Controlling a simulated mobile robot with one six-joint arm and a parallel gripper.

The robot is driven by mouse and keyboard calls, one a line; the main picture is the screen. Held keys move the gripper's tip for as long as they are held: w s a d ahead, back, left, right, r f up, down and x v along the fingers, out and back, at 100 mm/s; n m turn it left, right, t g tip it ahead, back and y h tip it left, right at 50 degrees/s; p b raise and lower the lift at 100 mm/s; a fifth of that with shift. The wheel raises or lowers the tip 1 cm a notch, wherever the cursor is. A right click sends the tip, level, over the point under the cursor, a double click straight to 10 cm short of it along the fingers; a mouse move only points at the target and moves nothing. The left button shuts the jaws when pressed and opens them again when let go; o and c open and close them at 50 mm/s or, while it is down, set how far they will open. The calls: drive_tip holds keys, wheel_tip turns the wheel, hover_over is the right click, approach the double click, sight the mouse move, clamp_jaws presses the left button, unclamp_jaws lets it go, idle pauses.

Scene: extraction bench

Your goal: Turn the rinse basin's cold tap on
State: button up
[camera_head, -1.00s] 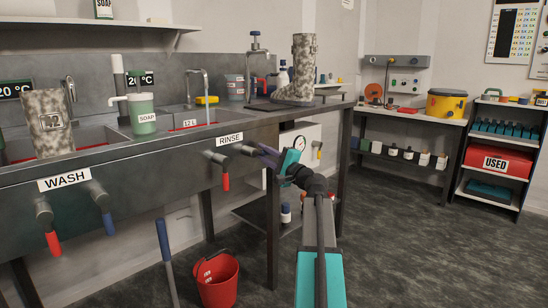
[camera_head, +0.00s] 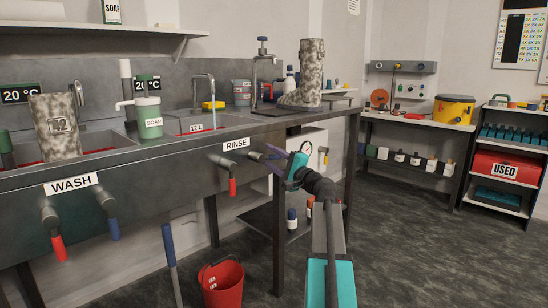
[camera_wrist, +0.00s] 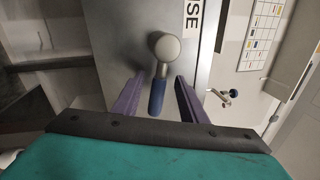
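The rinse basin's cold tap shows in the wrist view as a grey round knob with a blue handle (camera_wrist: 157,97) hanging down from it in the picture. My gripper (camera_wrist: 160,82) is open, with one purple finger on each side of the blue handle and a gap on both sides. In the head view my gripper (camera_head: 274,160) is at the bench front, right of the RINSE label (camera_head: 236,144), and hides the blue handle. The rinse basin's red-handled tap (camera_head: 232,187) hangs down just left of it. The rinse basin (camera_head: 200,125) has a spout above it.
The wash basin's red tap handle (camera_head: 58,246) and blue tap handle (camera_head: 113,229) hang at the left. A red bucket (camera_head: 222,285) stands on the floor below. A patterned boot (camera_head: 305,80) stands on the bench top. The floor at the right is clear.

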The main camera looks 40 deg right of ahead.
drive_tip(key=shift+a, duration=0.1)
drive_tip(key=shift+s, duration=0.1)
drive_tip(key=s+f+p, duration=0.2)
drive_tip(key=s+p, duration=0.2)
drive_tip(key=s, duration=0.9)
drive_tip(key=shift+s+d+f, duration=0.2)
drive_tip(key=shift+d+f, duration=0.1)
drive_tip(key=shift+f, duration=0.05)
